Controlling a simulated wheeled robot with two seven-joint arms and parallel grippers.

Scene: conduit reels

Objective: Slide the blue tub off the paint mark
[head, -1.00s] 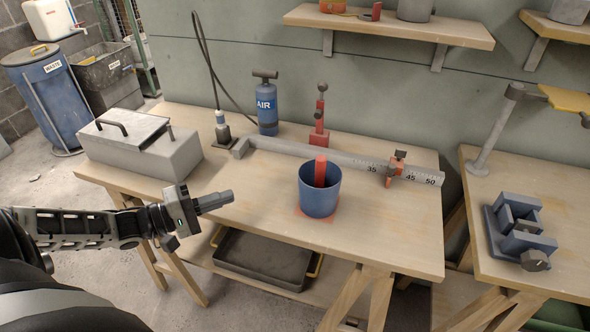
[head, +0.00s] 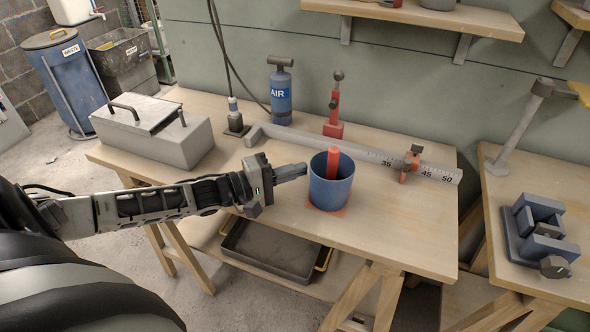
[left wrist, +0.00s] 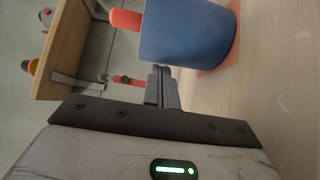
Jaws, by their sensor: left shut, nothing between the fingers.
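The blue tub (head: 330,185) stands upright on the bench with a red cylinder (head: 333,160) sticking up out of it. The red paint mark (head: 338,210) shows under and around the tub's base at the front and right. My left gripper (head: 303,170) is shut and empty, its fingertips close to the tub's left side, pointing at it. In the left wrist view the tub (left wrist: 187,35) is just beyond the shut fingers (left wrist: 162,80); I cannot tell if they touch it. The paint mark (left wrist: 222,55) also shows there. My right gripper is not in view.
A steel rule (head: 330,146) with a red stop (head: 411,163) lies behind the tub. The bench top (head: 410,225) is clear to the tub's right and front.

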